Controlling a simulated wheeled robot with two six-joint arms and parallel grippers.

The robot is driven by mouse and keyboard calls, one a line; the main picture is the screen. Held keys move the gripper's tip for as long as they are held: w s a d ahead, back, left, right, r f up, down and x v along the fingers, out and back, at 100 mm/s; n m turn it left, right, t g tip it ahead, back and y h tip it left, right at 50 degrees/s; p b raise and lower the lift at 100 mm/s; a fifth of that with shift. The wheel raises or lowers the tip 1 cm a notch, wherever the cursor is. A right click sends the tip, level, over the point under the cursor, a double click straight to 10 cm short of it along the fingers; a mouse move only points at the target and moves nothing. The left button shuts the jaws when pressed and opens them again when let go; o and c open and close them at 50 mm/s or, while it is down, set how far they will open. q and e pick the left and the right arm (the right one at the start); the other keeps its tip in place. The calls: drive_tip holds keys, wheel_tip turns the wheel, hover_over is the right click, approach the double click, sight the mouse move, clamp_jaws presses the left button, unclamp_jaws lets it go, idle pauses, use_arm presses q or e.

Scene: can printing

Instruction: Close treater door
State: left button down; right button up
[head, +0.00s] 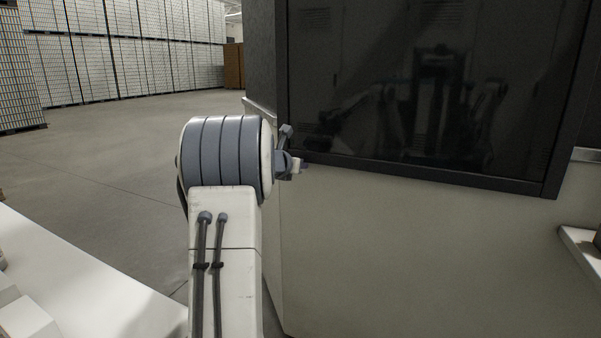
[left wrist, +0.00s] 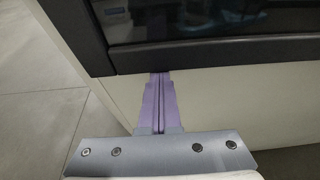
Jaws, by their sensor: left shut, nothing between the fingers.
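The treater door (head: 430,85) is a dark glass panel in a black frame on the front of a pale machine. It fills the upper right of the head view and looks flush or nearly flush with the machine; I cannot tell if it is fully closed. My left gripper (head: 303,166) is at the door's lower left corner. In the left wrist view, the shut, empty fingers of my left gripper (left wrist: 160,80) reach to the lower edge of the door frame (left wrist: 215,52). Whether they touch it is unclear. My right gripper is not in view, apart from dark reflections of me in the glass.
The pale machine body (head: 400,250) stands below the door. A white surface (head: 80,275) lies at the lower left and a small shelf (head: 580,245) at the right edge. Tall stacks of cans (head: 120,60) stand far back across open grey floor (head: 110,150).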

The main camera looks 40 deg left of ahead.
sight(302, 149)
use_arm(q)
wheel_tip(302, 149, up, 10)
drive_tip(key=p, duration=0.6)
drive_tip(key=shift+a+f, duration=0.15)
drive_tip(key=shift+f, duration=0.1)
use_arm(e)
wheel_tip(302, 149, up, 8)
use_arm(q)
drive_tip(key=shift+r, duration=0.2)
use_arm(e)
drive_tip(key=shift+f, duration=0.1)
use_arm(q)
wheel_tip(302, 149, down, 5)
drive_tip(key=b, duration=0.4)
drive_tip(key=shift+r, duration=0.2)
drive_tip(key=shift+s+b, duration=0.3)
drive_tip(key=shift+s, duration=0.05)
drive_tip(key=v, duration=0.9)
drive_tip(key=shift+p, duration=0.35)
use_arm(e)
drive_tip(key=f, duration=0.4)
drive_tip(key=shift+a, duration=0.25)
